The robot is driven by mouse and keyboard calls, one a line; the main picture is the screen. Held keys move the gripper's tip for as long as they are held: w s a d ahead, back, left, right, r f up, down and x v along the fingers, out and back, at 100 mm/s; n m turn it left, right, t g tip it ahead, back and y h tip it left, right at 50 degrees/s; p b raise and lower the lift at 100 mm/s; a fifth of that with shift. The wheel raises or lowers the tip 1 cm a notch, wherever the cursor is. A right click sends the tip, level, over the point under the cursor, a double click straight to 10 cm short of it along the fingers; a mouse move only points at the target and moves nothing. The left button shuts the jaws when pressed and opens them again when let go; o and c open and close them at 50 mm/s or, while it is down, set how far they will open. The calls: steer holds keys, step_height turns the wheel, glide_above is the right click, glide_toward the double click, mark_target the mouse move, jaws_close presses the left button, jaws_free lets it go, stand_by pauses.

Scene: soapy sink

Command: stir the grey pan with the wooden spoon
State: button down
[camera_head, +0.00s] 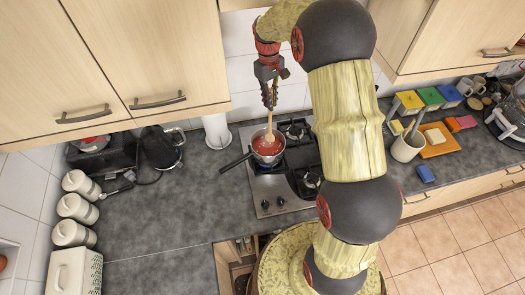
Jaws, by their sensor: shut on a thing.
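The grey pan (280,157) stands on the stove at its left side, with a red content inside and its dark handle pointing to the lower left. My gripper (270,105) is above the pan, pointing down, and is shut on the wooden spoon (269,122). The spoon is close to upright, and its lower end reaches into the red content, where its tip is hidden. The gripper itself stays above the pan's rim.
The stove (278,195) has other burners to the right of the pan. A paper towel roll (216,131) and a black kettle (160,147) stand to the left. White canisters (75,206) line the left wall. A white utensil pot (406,148) stands right. The left counter is largely clear.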

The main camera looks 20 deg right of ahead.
steer(key=shift+t, duration=0.3)
steer(key=r, duration=0.1)
steer(key=w+r, duration=0.2)
steer(key=shift+d+r, duration=0.2)
steer(key=shift+r, duration=0.15)
steer(key=s+a+b, duration=0.1)
steer(key=s+a, duration=0.1)
steer(key=s, duration=0.7)
steer(key=s+a+b, duration=0.1)
steer(key=s, duration=0.8)
steer(key=shift+a+r+b, duration=0.35)
steer(key=shift+r, duration=0.05)
steer(key=shift+d, duration=0.1)
